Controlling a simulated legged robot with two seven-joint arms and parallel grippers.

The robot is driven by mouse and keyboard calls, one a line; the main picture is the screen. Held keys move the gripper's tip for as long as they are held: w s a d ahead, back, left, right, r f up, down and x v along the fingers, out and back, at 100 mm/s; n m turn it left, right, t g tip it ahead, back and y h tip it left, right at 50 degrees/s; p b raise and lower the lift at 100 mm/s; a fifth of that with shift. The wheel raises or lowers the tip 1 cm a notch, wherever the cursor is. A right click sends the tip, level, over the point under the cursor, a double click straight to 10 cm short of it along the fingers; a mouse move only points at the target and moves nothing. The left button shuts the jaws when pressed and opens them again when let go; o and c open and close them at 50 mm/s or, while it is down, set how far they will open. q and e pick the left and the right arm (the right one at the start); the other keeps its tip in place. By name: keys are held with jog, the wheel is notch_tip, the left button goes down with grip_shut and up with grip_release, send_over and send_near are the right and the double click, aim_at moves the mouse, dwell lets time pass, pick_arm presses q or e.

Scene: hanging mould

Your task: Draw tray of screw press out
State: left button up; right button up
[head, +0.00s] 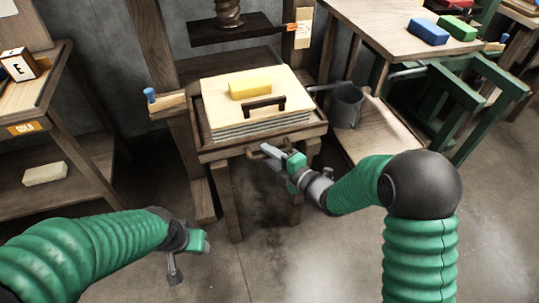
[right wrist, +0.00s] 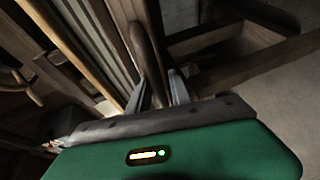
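The screw press stands at the back, with its screw (head: 229,12) and dark pressing plate (head: 222,30) above. My right gripper (head: 272,153) is at the curved handle on the tray's front. In the right wrist view its fingers (right wrist: 161,85) stand apart on either side of the brown tray handle (right wrist: 148,50); firm contact does not show. My left gripper (head: 175,268) hangs low at left, away from the tray, its finger gap unclear.
A shelf with a letter block (head: 20,65) is at left. Floor in front of the press is clear.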

jog(key=p+v, duration=0.3)
jog(key=v, duration=1.4)
jog(key=shift+p, duration=0.4)
jog(key=shift+w, duration=0.1)
jog(key=s+d+f+m+g+h, duration=0.1)
jog(key=d+f+m+g+h, duration=0.35)
jog(key=d+m+h, duration=0.8)
jog(key=s+a+f+m+g+y, duration=0.1)
jog(key=s+a+m+g, duration=0.1)
jog(key=s+m, duration=0.4)
jog(key=s+a+m+g+y, duration=0.1)
jog(key=s+a+m+g, duration=0.15)
jog(key=s+m, duration=0.4)
notch_tip(320, 180, up, 27)
jog(key=d+p, duration=0.1)
jog(key=p, duration=2.6)
jog(key=shift+w+p, duration=0.3)
jog(key=shift+w, duration=0.15)
